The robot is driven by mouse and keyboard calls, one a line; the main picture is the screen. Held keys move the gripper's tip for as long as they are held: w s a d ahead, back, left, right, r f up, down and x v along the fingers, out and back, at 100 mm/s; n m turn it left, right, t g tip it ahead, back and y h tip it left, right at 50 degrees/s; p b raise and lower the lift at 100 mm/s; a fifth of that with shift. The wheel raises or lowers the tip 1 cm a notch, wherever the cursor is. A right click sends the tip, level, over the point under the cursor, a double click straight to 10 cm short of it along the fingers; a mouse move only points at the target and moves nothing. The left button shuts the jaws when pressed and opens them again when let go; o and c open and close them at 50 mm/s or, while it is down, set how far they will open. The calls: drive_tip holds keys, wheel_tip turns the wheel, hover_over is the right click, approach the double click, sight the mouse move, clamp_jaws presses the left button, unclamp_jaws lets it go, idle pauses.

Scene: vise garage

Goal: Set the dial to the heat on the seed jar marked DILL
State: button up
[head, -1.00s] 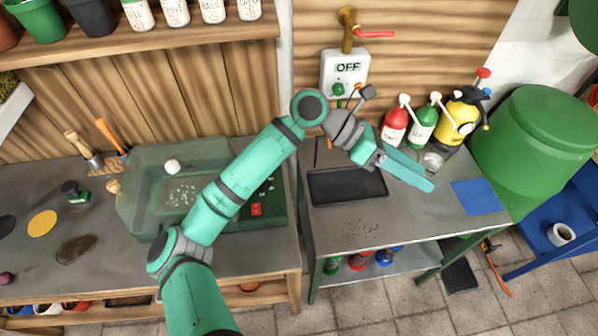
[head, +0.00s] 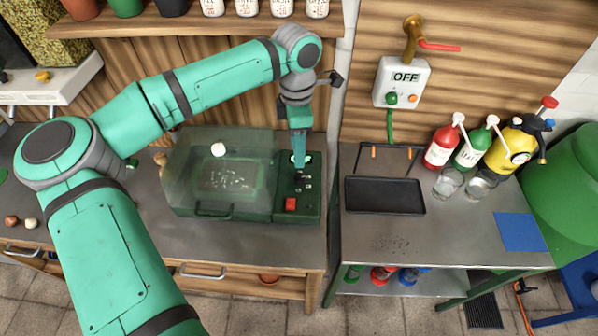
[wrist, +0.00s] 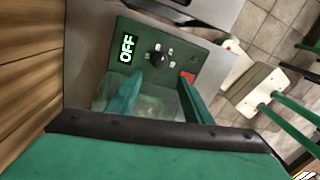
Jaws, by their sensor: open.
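The green seed box has a clear cover (head: 225,150) and a control panel at its right end. The panel (wrist: 140,28) carries a display (wrist: 126,49) reading OFF, a round black dial (wrist: 160,58) with small marks around it, and a red button (wrist: 188,77). My gripper (wrist: 161,78) is open and empty, its fingers pointing at the panel, the dial just past the fingertips. In the head view my gripper (head: 300,165) is over the panel and partly hides it. Seed jars (head: 247,7) stand on the shelf, tops cut off; their labels are too small to read surely.
A wall box (head: 402,82), also reading OFF, hangs below a brass tap (head: 412,40). A black tray (head: 385,196), red and green pump bottles (head: 441,148) and a yellow sprayer (head: 510,143) stand on the right bench. The bench front before the seed box is clear.

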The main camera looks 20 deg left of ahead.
sight(299, 177)
drive_tip(key=f, duration=0.9)
drive_tip(key=shift+s+d+f, duration=0.1)
drive_tip(key=shift+d+f, duration=0.15)
drive_tip(key=shift+d, duration=0.05)
drive_tip(key=shift+d+f, duration=0.15)
drive_tip(key=shift+s+a, duration=0.15)
drive_tip(key=shift+a, duration=0.1)
drive_tip(key=c, duration=1.1)
drive_tip(key=shift+o, duration=0.2)
